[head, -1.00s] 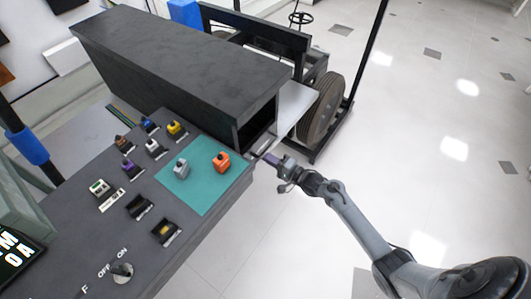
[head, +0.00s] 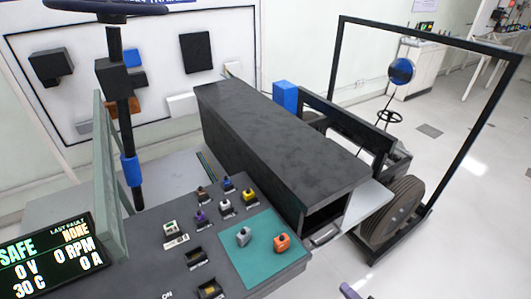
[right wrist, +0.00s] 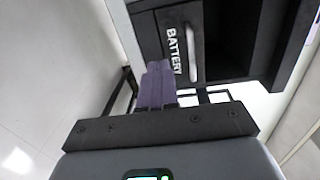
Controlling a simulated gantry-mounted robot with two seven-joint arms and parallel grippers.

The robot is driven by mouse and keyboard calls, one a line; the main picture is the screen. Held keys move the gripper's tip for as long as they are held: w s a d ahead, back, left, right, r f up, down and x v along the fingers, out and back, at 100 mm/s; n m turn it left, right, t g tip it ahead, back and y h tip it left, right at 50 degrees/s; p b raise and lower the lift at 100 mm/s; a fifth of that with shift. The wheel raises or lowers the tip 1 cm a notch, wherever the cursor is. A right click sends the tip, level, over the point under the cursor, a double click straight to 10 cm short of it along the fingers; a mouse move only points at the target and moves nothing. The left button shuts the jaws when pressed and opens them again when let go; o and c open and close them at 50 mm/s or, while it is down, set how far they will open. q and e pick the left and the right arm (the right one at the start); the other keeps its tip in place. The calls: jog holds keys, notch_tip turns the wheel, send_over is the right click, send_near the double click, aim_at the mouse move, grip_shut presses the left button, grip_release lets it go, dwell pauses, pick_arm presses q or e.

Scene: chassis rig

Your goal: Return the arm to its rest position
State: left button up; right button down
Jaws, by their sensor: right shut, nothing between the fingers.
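My right gripper (head: 350,291) shows only as a purple tip at the bottom edge of the head view, and the rest of the right arm is out of that frame. In the right wrist view its purple fingers (right wrist: 156,86) are together with nothing between them. They point toward a dark box front marked BATTERY (right wrist: 174,50) with a pale handle, and look apart from it. In the head view the gripper is below the open near end of the long dark box (head: 280,130). My left gripper is not in view.
A wheel (head: 392,215) and black frame stand right of the box. Open floor lies further right.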

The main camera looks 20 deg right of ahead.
jog(key=s+a+r+n+g+h+p, duration=0.1)
jog(key=s+a+r+n+g+p, duration=0.15)
jog(key=a+r+n, duration=0.4)
jog(key=s+a+r+n+g+h+p, duration=0.1)
jog(key=s+a+r+g, duration=0.2)
jog(key=a, duration=0.6)
jog(key=s+d+r+n+g+h, duration=0.1)
jog(key=s+r+n+g+h, duration=0.1)
jog(key=s+n+g, duration=0.3)
jog(key=s+d+r+n+g+h, duration=0.1)
jog(key=s+r+n+g, duration=0.25)
jog(key=s, duration=0.35)
notch_tip(320, 180, up, 37)
jog(key=t+p, duration=0.1)
jog(key=p, duration=3.6)
jog(key=shift+a+r+n+p, duration=0.2)
jog(key=shift+n+p, duration=0.1)
jog(key=shift+p, duration=0.1)
